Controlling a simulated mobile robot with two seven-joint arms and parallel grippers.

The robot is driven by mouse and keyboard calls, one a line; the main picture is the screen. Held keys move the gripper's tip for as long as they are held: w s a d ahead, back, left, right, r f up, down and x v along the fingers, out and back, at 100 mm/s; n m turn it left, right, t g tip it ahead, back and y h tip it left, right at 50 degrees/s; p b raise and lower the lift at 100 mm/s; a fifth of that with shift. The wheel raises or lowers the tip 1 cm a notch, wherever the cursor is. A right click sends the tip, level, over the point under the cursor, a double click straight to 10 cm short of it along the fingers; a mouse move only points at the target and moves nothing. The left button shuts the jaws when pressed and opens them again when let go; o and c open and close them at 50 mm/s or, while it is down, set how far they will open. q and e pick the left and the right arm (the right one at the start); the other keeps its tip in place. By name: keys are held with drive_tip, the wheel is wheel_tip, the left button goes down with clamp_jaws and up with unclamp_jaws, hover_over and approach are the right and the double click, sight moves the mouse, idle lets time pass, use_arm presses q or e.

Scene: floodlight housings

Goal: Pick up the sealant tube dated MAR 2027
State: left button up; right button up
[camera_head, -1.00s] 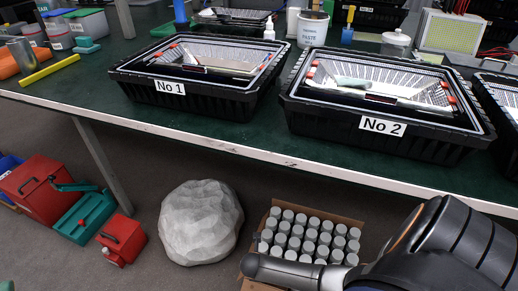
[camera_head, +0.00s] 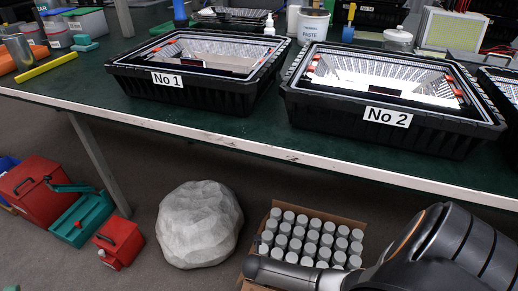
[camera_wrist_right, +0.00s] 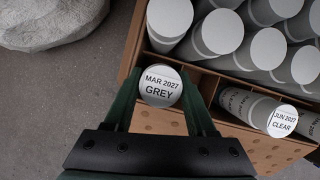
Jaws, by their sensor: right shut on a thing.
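The sealant tube marked MAR 2027 GREY (camera_wrist_right: 160,88) shows its round pale end in the right wrist view, at the corner of the cardboard box (camera_wrist_right: 131,45). My right gripper (camera_wrist_right: 160,76) has one dark green finger on each side of this tube and is shut on it. How far the tube stands out of the box I cannot tell. Another tube marked JUN 2027 CLEAR (camera_wrist_right: 283,121) lies tilted in a compartment to the right. In the head view my right arm covers the gripper. My left gripper is not in view.
Several grey-capped tubes (camera_head: 311,237) fill the box on the floor. A pale boulder (camera_head: 200,223) stands left of it. The green workbench (camera_head: 250,133) above carries floodlight housings No 1 (camera_head: 195,92) and No 2 (camera_head: 400,130). Red toolboxes (camera_head: 36,190) stand at the left.

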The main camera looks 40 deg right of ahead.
clamp_jaws()
drive_tip(key=shift+r, duration=0.1)
idle(0.5)
